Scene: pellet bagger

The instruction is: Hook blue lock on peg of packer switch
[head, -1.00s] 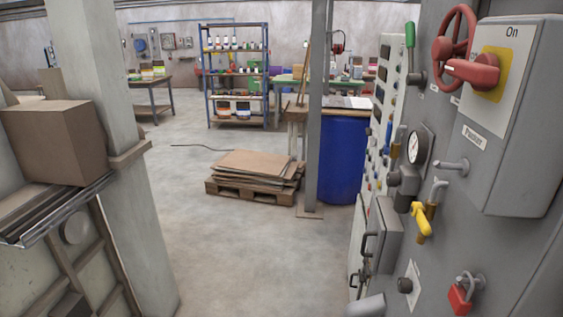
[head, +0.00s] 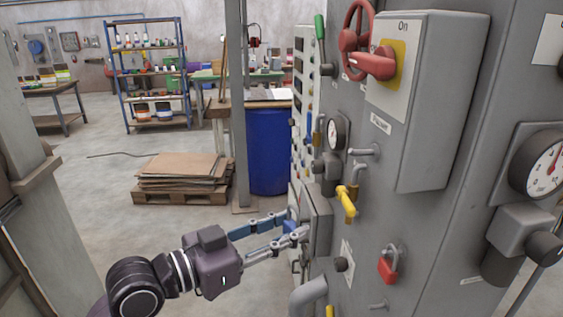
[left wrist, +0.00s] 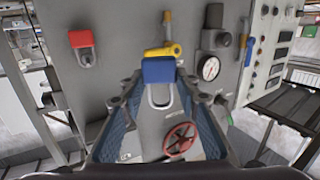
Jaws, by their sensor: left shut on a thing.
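My left gripper (head: 290,236) reaches in from the lower left, shut on the blue lock (head: 288,227), which is partly hidden by the fingers. In the left wrist view the blue lock (left wrist: 158,70) sits between the fingertips (left wrist: 160,84), its metal shackle pointing down in that picture. The packer switch (head: 430,105) is a grey box with a red knob on a yellow plate marked On. Its grey peg (head: 363,151) sticks out left below the label, above and right of the gripper. The lock is apart from the peg. My right gripper is not in view.
A yellow-handled valve (head: 346,201) sticks out below the peg. A red lock (head: 387,268) hangs lower on the panel. A gauge (head: 334,133) and a red wheel (head: 357,40) are nearby. Open floor (head: 110,210) lies to the left.

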